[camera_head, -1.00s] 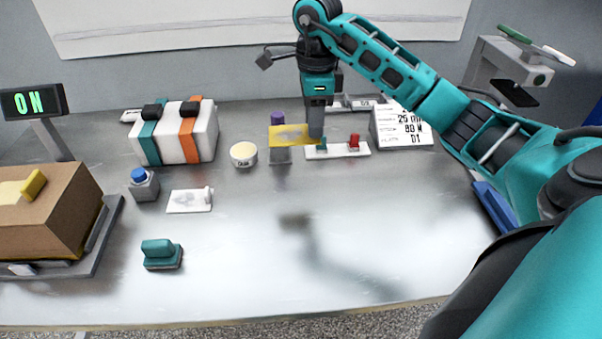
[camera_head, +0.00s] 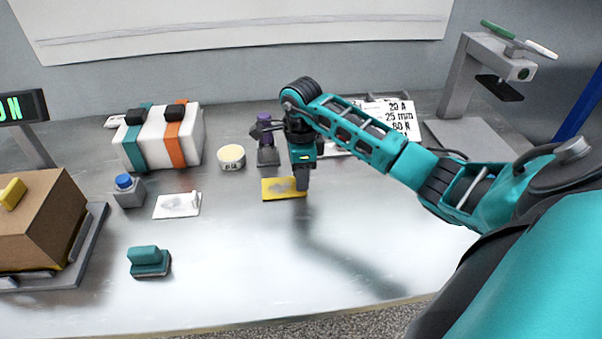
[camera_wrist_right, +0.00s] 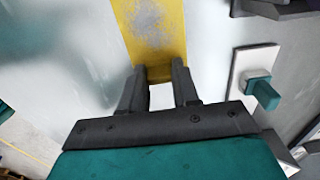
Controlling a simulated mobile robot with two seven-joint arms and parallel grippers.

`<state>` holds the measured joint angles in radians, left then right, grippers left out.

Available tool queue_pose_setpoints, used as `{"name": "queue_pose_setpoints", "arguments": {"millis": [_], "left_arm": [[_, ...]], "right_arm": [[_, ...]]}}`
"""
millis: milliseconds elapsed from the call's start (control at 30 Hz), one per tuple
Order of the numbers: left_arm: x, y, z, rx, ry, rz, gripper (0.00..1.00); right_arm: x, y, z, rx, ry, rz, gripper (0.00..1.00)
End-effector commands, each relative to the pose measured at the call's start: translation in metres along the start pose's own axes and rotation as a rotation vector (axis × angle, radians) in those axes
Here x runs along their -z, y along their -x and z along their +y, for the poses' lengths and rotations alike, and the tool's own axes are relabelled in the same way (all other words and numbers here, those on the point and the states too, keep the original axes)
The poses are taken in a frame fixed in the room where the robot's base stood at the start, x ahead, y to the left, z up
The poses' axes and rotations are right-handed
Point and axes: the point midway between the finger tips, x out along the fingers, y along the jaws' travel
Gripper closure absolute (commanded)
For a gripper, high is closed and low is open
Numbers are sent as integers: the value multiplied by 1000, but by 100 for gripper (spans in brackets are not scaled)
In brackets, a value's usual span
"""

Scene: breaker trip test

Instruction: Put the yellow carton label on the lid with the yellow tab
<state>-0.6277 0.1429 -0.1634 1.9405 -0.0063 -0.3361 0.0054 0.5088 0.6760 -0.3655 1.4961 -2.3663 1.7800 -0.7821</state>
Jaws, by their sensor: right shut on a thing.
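The yellow carton label (camera_head: 280,188) is a flat yellow piece with a grey patch. My right gripper (camera_head: 303,188) is shut on its right end and holds it over the middle of the table. In the right wrist view the label (camera_wrist_right: 152,25) reaches away from between the fingertips of the gripper (camera_wrist_right: 160,75). The brown carton (camera_head: 38,222) stands at the left, with a yellow tab (camera_head: 12,193) on its lid (camera_head: 40,190). My left gripper is not in view.
A blue-button box (camera_head: 128,190), a white card (camera_head: 178,205) and a teal block (camera_head: 148,261) lie between the label and the carton. A white box with teal and orange straps (camera_head: 155,140) stands behind. The front middle of the table is clear.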

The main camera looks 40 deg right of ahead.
Motion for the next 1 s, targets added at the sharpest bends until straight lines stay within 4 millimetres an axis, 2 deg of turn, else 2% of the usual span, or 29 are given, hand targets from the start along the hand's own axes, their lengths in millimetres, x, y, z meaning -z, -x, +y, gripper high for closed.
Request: {"name": "queue_pose_setpoints", "arguments": {"millis": [267, 300, 533, 833, 1000], "left_arm": [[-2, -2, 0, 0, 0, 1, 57], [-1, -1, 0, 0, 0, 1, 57], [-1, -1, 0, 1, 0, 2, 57], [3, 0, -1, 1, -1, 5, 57], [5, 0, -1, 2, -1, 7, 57]], "right_arm": [[1, -4, 0, 1, 0, 2, 98], [1, -2, 0, 1, -1, 1, 66], [0, -2, 0, 0, 0, 1, 44], [0, 2, 0, 0, 0, -1, 44], [0, 26, -2, 6, 1, 0, 44]]}}
